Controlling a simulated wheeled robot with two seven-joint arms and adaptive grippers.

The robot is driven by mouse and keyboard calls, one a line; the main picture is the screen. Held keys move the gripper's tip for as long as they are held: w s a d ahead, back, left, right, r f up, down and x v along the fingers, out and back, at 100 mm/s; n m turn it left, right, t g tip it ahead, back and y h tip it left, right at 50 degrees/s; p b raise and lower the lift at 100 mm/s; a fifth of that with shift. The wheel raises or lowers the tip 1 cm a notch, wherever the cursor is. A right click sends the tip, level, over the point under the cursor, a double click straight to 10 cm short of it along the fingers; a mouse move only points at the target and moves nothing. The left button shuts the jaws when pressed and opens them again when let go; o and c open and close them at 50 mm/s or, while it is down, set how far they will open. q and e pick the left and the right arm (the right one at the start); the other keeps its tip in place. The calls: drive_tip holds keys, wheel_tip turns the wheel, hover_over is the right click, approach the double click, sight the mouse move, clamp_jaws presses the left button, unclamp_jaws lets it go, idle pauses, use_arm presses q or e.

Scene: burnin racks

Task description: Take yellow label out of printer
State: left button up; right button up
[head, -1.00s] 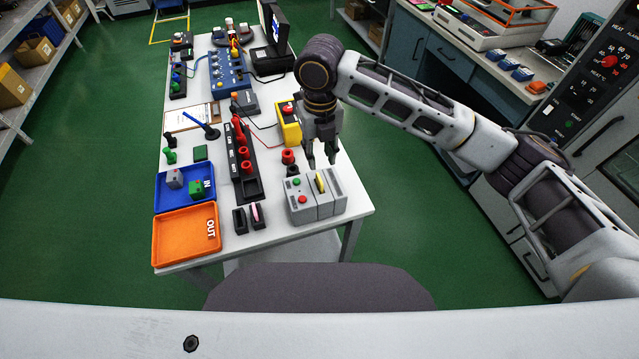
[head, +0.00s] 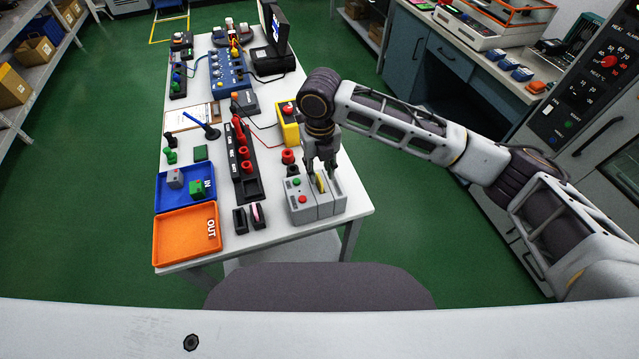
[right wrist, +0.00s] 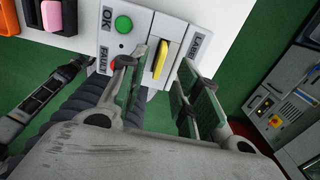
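The grey label printer (head: 302,207) stands at the near right corner of the white table, with a green and a red button on its left part. The yellow label (head: 320,183) stands upright in its slot; it also shows in the right wrist view (right wrist: 160,60). My right gripper (head: 321,172) is open just above the printer. In the right wrist view its two fingers (right wrist: 158,95) are apart on either side of the label's line, and I see no contact with the label. My left gripper is not in view.
The blue IN tray (head: 160,203) and orange OUT tray (head: 185,250) lie at the table's left. A black rack (head: 233,170) with red pieces stands left of the printer. A yellow box (head: 288,132) with a red button stands behind the gripper.

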sight(320, 178)
drive_tip(key=shift+f+p, duration=0.3)
drive_tip(key=shift+f, duration=2)
clamp_jaws()
